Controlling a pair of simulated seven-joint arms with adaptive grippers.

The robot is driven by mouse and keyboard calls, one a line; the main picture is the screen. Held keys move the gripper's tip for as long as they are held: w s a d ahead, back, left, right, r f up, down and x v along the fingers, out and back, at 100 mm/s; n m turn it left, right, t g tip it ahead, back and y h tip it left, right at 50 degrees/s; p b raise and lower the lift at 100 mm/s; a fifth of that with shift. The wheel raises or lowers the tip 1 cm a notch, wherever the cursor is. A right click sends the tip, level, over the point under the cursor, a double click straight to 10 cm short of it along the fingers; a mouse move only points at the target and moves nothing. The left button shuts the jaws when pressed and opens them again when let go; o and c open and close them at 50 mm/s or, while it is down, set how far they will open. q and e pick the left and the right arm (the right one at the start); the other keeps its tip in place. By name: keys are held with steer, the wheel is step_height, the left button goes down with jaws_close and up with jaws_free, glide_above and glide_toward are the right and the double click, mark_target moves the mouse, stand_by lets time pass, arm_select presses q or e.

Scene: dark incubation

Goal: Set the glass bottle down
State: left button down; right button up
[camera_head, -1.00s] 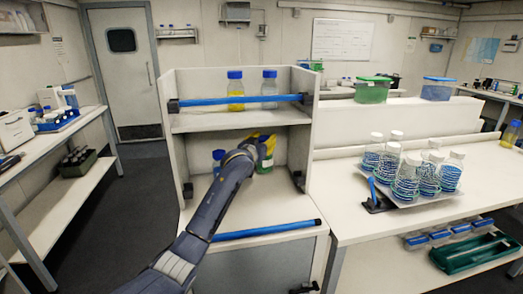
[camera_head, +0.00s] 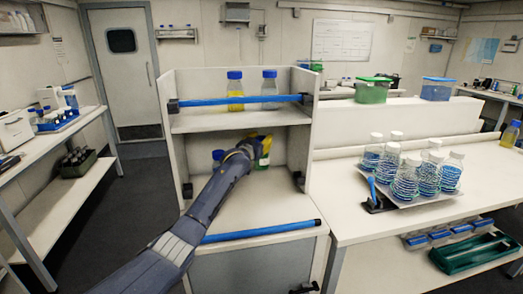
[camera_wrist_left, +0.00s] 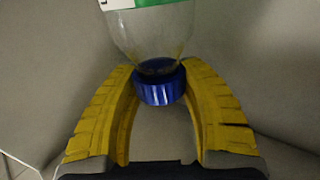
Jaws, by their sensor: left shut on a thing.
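My left gripper (camera_head: 256,143) reaches into the lower compartment of the white shelf unit (camera_head: 240,124). In the left wrist view its two yellow fingers (camera_wrist_left: 158,76) are shut around the blue cap and neck of the glass bottle (camera_wrist_left: 150,42). The bottle is clear, with a green and white label at the top edge of that view. In the head view the bottle (camera_head: 264,160) shows only in part, to the right of my gripper; the rest is hidden. I cannot tell whether its base touches the shelf floor. My right gripper is not in view.
A blue-capped bottle (camera_head: 217,155) stands left of my gripper, partly hidden. A yellow-filled bottle (camera_head: 235,90) and a clear bottle (camera_head: 269,88) stand on the upper shelf behind a blue bar (camera_head: 240,101). Another blue bar (camera_head: 262,231) crosses the lower front edge.

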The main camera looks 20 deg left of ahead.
arm_select(q)
step_height(320, 180, down, 4)
steer(key=shift+r, duration=0.25)
steer(key=shift+w+a+f, duration=0.1)
steer(key=shift+w+f, duration=0.1)
steer(key=shift+f, duration=0.5)
steer(key=c, duration=0.7)
jaws_free()
steer(key=shift+c, duration=0.2)
steer(key=s+a, duration=0.1)
steer(key=s, duration=1.1)
steer(key=shift+a, duration=0.15)
